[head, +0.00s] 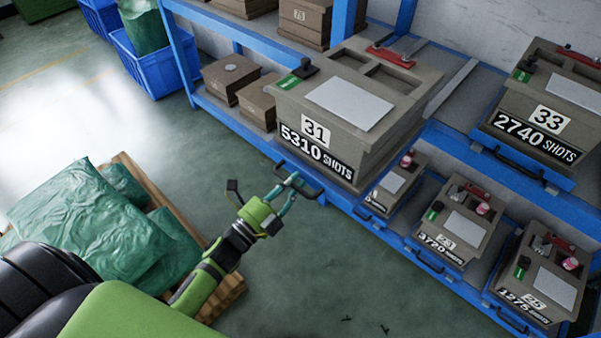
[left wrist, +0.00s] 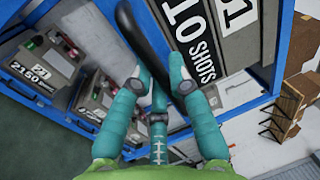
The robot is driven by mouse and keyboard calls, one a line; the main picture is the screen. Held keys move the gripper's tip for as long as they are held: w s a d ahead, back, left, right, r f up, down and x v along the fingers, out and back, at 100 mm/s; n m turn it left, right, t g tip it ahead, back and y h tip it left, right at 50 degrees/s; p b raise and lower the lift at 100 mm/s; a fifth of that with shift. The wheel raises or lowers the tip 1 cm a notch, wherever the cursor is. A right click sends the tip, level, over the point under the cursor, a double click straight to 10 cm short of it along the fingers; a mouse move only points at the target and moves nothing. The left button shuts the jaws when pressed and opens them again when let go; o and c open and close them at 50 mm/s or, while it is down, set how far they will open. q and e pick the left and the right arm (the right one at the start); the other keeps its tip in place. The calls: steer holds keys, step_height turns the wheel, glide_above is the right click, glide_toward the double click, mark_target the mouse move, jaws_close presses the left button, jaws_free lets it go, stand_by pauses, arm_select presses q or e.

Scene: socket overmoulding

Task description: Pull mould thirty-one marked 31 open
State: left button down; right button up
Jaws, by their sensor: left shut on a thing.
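Mould thirty-one (head: 345,115) is a large grey-brown block with a pale top plate, a white "31" label and a "5310 SHOTS" plate. It sits on the blue rack, and a black handle (head: 316,191) is at its low front. In the left wrist view the handle (left wrist: 143,40) runs between my fingers, with part of the mould's "SHOTS" plate (left wrist: 195,45) behind it. My left gripper (head: 297,182) is shut on this handle, its teal fingers around the bar. My right gripper is not in view.
Mould 33 (head: 550,105) stands on the rack to the right. Several smaller moulds, including one marked 23 (head: 455,222), sit on the lower level. Green sacks (head: 90,215) lie on a pallet at left. Blue crates (head: 150,65) stand behind. The floor in front is mostly clear.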

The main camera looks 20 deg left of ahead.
arm_select(q)
steer(key=shift+r+v, duration=0.15)
steer(key=shift+v, duration=0.55)
steer(key=shift+r+v, duration=0.1)
steer(key=shift+v, duration=0.55)
steer(key=c, duration=1.2)
jaws_free()
steer(key=shift+o, duration=0.2)
steer(key=v, duration=1.2)
steer(key=shift+s+r, duration=0.1)
